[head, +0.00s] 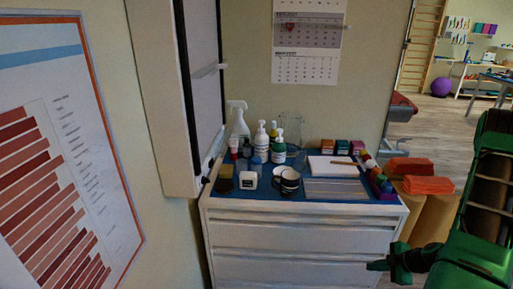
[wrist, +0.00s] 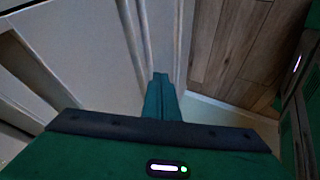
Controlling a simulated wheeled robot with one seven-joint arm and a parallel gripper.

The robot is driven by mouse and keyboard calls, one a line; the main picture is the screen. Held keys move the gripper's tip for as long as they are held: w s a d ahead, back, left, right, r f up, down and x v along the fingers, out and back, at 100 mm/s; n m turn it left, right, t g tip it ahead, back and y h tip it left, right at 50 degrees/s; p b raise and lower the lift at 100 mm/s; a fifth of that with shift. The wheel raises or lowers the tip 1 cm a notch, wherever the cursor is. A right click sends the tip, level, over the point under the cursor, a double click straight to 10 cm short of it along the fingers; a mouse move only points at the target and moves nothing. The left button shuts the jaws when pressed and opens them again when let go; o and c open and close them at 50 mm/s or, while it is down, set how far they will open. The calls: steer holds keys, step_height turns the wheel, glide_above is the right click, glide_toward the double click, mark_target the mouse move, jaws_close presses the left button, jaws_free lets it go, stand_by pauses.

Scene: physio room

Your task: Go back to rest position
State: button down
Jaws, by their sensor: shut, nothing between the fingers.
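My gripper (head: 378,266) shows at the lower right of the head view, in front of the right end of a white drawer cabinet (head: 300,237). It is empty and apart from the things on the cabinet top. In the wrist view my gripper's fingers (wrist: 160,82) are together, pointing towards the pale cabinet side. My green arm rises along the right edge of the head view.
A wall cabinet (head: 172,95) stands at left. Wooden floor (wrist: 228,45) lies beside the cabinet.

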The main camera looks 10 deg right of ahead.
steer(key=s+a+r+m+g, duration=0.2)
steer(key=r+m, duration=0.1)
steer(key=r, duration=0.4)
steer(key=s+a+r+m+g+h, duration=0.1)
steer(key=a+r+m, duration=0.15)
steer(key=r, duration=0.45)
steer(key=s+a+r+m+g, duration=0.2)
steer(key=r, duration=0.6)
steer(key=s+a+r+m+h, duration=0.1)
steer(key=s+a+r+m, duration=0.2)
steer(key=s+r+m, duration=0.3)
steer(key=s+a+r+m+g, duration=0.1)
steer(key=s+a+r+m, duration=0.3)
steer(key=s+r+m, duration=0.2)
steer(key=s+r, duration=0.2)
steer(key=s, duration=0.2)
steer(key=shift+a+r+g+h, duration=0.3)
steer(key=shift+h, duration=0.1)
steer(key=shift+m, duration=0.25)
